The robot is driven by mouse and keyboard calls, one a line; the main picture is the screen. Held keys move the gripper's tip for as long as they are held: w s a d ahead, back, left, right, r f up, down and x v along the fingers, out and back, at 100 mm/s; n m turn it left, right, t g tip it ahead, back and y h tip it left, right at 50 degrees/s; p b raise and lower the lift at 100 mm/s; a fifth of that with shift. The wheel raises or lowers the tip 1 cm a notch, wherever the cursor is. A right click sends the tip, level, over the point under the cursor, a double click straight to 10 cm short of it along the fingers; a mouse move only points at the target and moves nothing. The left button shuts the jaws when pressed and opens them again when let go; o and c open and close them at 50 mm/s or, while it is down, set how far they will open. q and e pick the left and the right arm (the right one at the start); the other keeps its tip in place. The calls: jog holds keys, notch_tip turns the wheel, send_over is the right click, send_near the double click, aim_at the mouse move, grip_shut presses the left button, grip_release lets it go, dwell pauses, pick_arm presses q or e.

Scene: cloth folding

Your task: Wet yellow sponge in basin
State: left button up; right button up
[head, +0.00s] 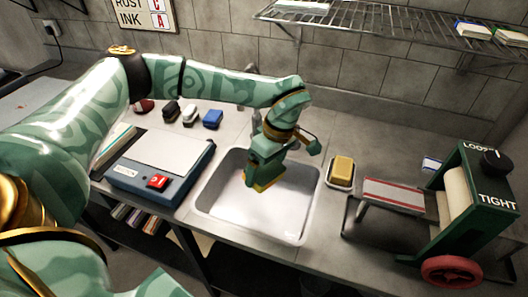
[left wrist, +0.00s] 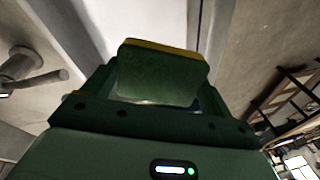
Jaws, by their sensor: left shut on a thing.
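The white basin (head: 292,234) is set into the counter near the middle of the head view. My left gripper (head: 265,174) reaches down into it, shut on a sponge with a thin yellow layer and a dark green face. In the left wrist view the sponge (left wrist: 160,75) sits between the fingers, its green face toward the camera and its yellow edge at the top. In the head view a yellow strip of it (head: 264,184) shows at the fingertips. I cannot tell whether it touches the basin floor or whether there is water. My right gripper is not in view.
A yellow-brown block (head: 343,169) rests on a white dish right of the basin. A green roller machine (head: 460,200) stands further right. A blue-grey device (head: 150,180) with a red switch stands left. A tap (head: 256,115) rises behind the basin, partly hidden by my arm.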

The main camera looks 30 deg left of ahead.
aim_at(262, 170)
pick_arm(q)
jog(key=a+n, duration=0.1)
jog(key=n, duration=0.1)
jog(key=w+a+n, duration=0.1)
jog(key=shift+w+a+n+g+h+p, duration=0.1)
jog(key=shift+w+n+g+h+p, duration=0.1)
jog(key=shift+n+g+h+p, duration=0.15)
jog(key=shift+w+a+f+n, duration=0.15)
jog(key=shift+a+n, duration=0.1)
jog(key=shift+n, duration=0.2)
jog(key=shift+d+f+b, duration=0.1)
jog(key=shift+f+b, duration=0.45)
jog(key=shift+f, duration=0.1)
notch_tip(262, 170, down, 11)
jog(key=b, duration=0.5)
jog(key=shift+r, duration=0.2)
notch_tip(262, 170, up, 8)
jog(key=p, duration=0.6)
jog(key=shift+f, duration=0.1)
jog(key=shift+r+p, duration=1)
jog(key=shift+r, duration=0.2)
